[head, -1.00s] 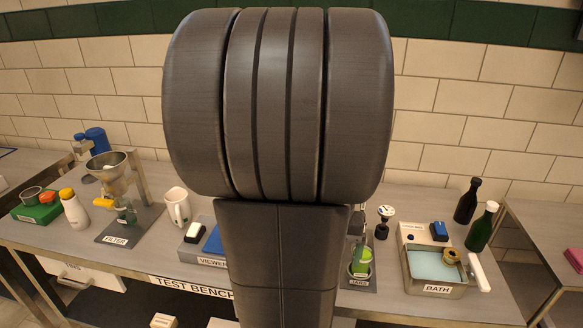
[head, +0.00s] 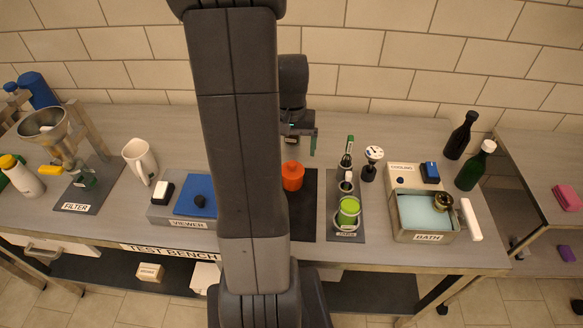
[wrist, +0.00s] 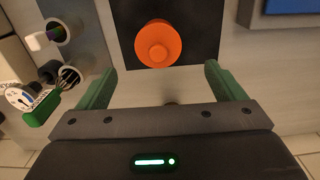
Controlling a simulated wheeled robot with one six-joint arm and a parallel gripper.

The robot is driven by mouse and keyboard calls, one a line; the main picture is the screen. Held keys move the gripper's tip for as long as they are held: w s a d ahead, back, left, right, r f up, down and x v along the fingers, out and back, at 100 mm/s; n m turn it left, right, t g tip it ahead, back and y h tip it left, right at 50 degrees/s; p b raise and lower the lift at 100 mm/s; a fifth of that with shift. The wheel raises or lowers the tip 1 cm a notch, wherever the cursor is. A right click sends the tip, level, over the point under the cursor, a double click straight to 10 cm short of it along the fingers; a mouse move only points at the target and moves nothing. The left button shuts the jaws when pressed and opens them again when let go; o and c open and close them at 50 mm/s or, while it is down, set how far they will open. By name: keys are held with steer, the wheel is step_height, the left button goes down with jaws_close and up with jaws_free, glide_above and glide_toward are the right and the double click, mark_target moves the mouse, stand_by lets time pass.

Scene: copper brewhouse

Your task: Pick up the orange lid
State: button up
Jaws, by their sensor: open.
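The orange lid (head: 292,175) is round with a knob on top. It sits on a black mat (head: 304,222) on the bench, just right of my arm in the head view. In the wrist view the orange lid (wrist: 158,43) is seen from above, ahead of and between my fingers. My gripper (wrist: 161,84) is open and empty, with a green finger on each side. In the head view my gripper (head: 303,135) is behind and above the lid, apart from it. Whether anything lies under the lid is hidden.
Right of the mat stands the jars rack (head: 346,232) with a green-filled jar (head: 348,212). A gauge (head: 373,154) and the bath (head: 428,236) are further right, with two bottles (head: 474,165) behind. The viewer (head: 172,213) is left of my arm.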

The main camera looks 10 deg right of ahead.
mark_target(292, 163)
steer(key=shift+s+d+f+p, duration=0.1)
steer(key=shift+f+p, duration=0.2)
steer(key=shift+f, duration=1.4)
steer(key=shift+s+f+p, duration=0.1)
steer(key=shift+f+p, duration=0.15)
steer(key=shift+f, duration=1.45)
steer(key=shift+c, duration=0.4)
steer(key=c, duration=1)
